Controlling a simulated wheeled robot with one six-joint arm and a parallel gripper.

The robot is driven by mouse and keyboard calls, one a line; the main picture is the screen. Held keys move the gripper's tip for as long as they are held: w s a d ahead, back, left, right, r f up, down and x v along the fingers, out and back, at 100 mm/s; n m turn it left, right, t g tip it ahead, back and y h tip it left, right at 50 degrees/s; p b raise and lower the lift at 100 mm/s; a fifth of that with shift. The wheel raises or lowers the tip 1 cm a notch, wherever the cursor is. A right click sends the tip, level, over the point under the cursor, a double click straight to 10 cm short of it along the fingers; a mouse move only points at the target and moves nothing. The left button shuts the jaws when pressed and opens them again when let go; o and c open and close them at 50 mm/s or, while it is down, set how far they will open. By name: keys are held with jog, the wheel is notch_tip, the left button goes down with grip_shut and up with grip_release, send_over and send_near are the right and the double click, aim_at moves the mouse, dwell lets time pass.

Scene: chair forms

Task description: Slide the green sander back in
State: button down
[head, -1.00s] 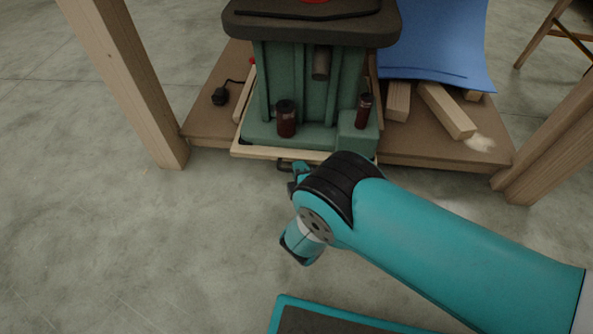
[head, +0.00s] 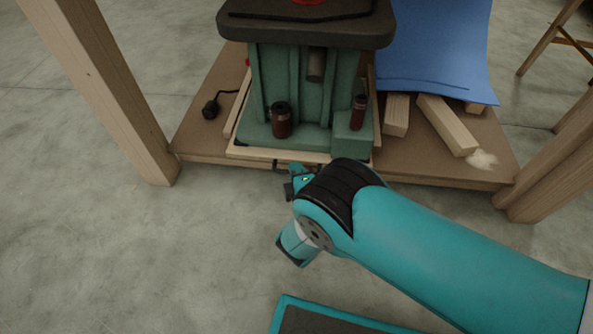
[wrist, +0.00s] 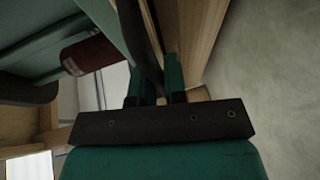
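The green sander (head: 292,85), a heavy machine with a dark top and two dark red knobs, stands upright on a pale wooden tray (head: 240,152) on the low brown shelf (head: 195,140). The tray's front edge is about level with the shelf's front edge. A dark handle (head: 283,166) sits at the tray's front, partly hidden by my arm. My gripper (wrist: 157,75) is at this handle. In the wrist view its two teal fingers stand close together on either side of the dark handle (wrist: 150,45) and appear shut on it. The head view mostly hides the fingertips.
Wooden posts stand left (head: 105,100) and right (head: 550,165) of the shelf. Wood blocks (head: 447,125) and a blue sheet (head: 435,55) lie right of the sander. A black plug with cord (head: 211,109) lies left.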

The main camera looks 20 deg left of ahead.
jog(key=c, duration=1.2)
grip_release()
jog(key=shift+w+d, duration=0.15)
jog(key=shift+d, duration=0.05)
jog(key=shift+a, duration=0.15)
jog(key=shift+p+v, duration=8.8)
jog(key=shift+p, duration=0.35)
